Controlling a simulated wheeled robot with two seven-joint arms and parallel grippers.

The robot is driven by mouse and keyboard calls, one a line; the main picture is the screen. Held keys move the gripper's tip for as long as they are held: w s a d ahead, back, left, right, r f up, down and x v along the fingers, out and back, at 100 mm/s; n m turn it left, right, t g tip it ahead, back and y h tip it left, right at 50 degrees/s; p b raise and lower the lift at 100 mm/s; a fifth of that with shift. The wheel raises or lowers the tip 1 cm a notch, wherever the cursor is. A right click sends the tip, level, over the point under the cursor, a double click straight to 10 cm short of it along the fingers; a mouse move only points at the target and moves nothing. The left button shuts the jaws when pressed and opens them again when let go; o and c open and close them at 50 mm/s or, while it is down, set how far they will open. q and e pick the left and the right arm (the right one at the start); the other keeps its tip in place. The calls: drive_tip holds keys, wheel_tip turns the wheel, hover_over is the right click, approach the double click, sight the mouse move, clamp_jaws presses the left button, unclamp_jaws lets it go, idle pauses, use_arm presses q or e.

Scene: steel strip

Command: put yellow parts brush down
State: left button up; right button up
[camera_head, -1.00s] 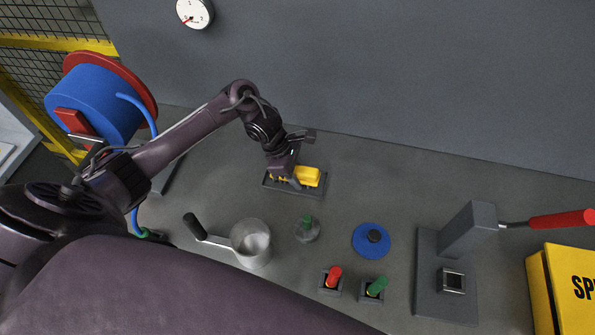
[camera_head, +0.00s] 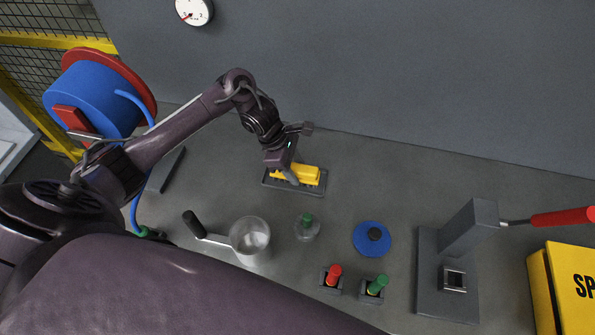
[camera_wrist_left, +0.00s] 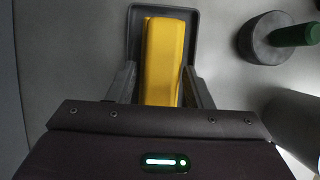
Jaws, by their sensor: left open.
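The yellow parts brush (camera_head: 305,173) lies on a dark grey tray (camera_head: 316,189) near the back wall. In the left wrist view the brush (camera_wrist_left: 164,55) lies lengthwise in the tray (camera_wrist_left: 135,25). My left gripper (camera_head: 290,176) is just above the tray at the brush. Its two fingers (camera_wrist_left: 160,88) are open, one on each side of the brush and apart from it. The near end of the brush is hidden by the gripper body in the wrist view. My right gripper is not in view.
A grey press (camera_head: 447,270) with a red lever stands right. A blue hose reel (camera_head: 95,102) is left.

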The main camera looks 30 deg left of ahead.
use_arm(q)
drive_tip(key=b+v, duration=0.1)
drive_tip(key=v, duration=0.9)
drive_tip(key=shift+s, duration=0.1)
